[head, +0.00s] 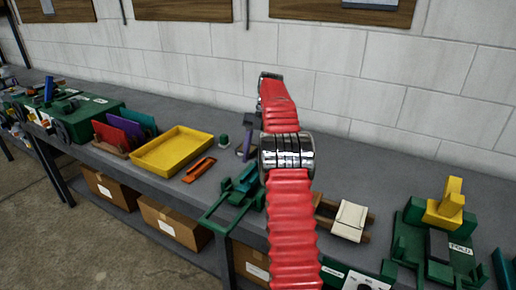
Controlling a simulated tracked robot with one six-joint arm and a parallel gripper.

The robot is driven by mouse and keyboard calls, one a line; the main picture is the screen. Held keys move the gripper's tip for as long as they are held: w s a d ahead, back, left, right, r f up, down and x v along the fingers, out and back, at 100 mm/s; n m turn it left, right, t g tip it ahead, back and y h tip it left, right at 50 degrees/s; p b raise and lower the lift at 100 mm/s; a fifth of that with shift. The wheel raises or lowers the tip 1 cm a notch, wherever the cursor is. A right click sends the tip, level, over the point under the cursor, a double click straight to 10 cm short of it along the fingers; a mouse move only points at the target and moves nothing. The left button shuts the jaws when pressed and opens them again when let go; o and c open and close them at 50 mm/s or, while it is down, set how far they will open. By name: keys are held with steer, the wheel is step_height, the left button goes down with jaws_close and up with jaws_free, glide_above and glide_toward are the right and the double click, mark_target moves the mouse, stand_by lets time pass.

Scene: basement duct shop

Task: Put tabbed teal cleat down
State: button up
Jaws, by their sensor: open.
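My red arm crosses the middle of the head view and hides part of the bench. Its end, my gripper (249,135), shows only in part behind the arm, above the bench; its jaws are open. A dark teal piece (240,186) lies at a green frame (217,212) just below and in front of my gripper, partly hidden by the arm. I cannot make out a tab on it. Another teal plate (141,122) stands in a rack at the left with a purple plate (122,128) and a red plate (110,138).
A yellow tray (173,152) and an orange tool (199,170) lie left of my gripper. A wooden piece with a cream pad (349,219) and a green fixture with a yellow block (446,205) stand at the right. Cardboard boxes (174,222) sit on the lower shelf.

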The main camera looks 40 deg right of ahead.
steer(key=v, duration=0.3)
steer(key=shift+d+r, duration=0.1)
steer(key=shift+r, duration=0.25)
stand_by(0.8)
steer(key=s+a+r+m+t+h, duration=0.15)
steer(key=a+r+m, duration=0.45)
steer(key=a, duration=0.6)
steer(key=s+a+r+m+t+h, duration=0.1)
steer(key=s+a+r+m+h, duration=0.15)
steer(key=a+r+m, duration=0.65)
steer(key=s+a+f+m+t, duration=0.2)
steer(key=s+a+f, duration=0.4)
steer(key=s+a, duration=0.3)
steer(key=s+a+f+m+t, duration=0.2)
steer(key=s+a+f+m, duration=0.3)
steer(key=s+a, duration=0.5)
steer(key=s+f, duration=0.1)
steer(key=s, duration=0.1)
steer(key=shift+s+f, duration=0.25)
steer(key=shift+s, duration=0.05)
